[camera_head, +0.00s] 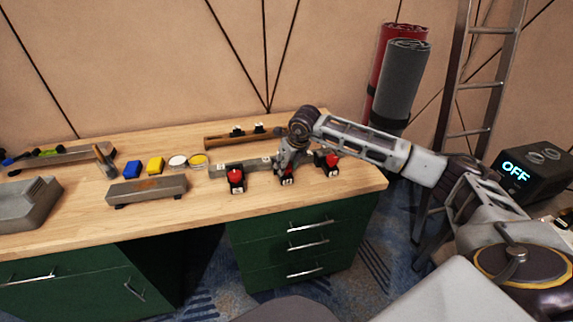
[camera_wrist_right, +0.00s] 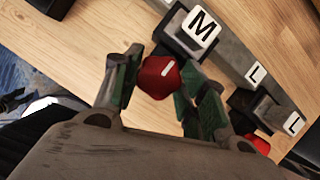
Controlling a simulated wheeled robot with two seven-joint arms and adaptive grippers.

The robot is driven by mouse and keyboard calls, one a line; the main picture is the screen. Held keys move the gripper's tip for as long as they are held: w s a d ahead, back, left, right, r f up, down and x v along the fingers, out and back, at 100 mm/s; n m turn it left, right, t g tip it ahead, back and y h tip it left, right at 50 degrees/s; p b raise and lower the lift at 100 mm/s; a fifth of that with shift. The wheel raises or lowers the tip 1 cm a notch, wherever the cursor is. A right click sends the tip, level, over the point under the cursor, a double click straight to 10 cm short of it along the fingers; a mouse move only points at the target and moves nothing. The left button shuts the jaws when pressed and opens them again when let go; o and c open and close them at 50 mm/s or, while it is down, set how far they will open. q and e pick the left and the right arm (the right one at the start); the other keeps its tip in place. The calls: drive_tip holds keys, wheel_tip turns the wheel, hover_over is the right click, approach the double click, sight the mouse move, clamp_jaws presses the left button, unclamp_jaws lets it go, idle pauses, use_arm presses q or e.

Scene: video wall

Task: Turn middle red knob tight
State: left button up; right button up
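The middle red knob (camera_head: 286,177) sits on a dark base along a grey strip on the wooden workbench (camera_head: 90,225). In the right wrist view it is a faceted red knob (camera_wrist_right: 158,77) with a pale mark, beside a block lettered M. My right gripper (camera_head: 286,165) points down over it. In the wrist view, the two fingers of my right gripper (camera_wrist_right: 159,80) lie on either side of the knob, close against its edges. Another red knob (camera_head: 235,176) stands to the left and a third (camera_head: 332,160) to the right. My left gripper is not in view.
A grey bar (camera_head: 148,189), blue block (camera_head: 132,169), yellow block (camera_head: 155,165) and round pots (camera_head: 179,162) lie to the left. At right stands a dark box (camera_head: 540,172) reading OFF. The bench's front strip is clear.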

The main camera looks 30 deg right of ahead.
drive_tip(key=shift+c, duration=0.9)
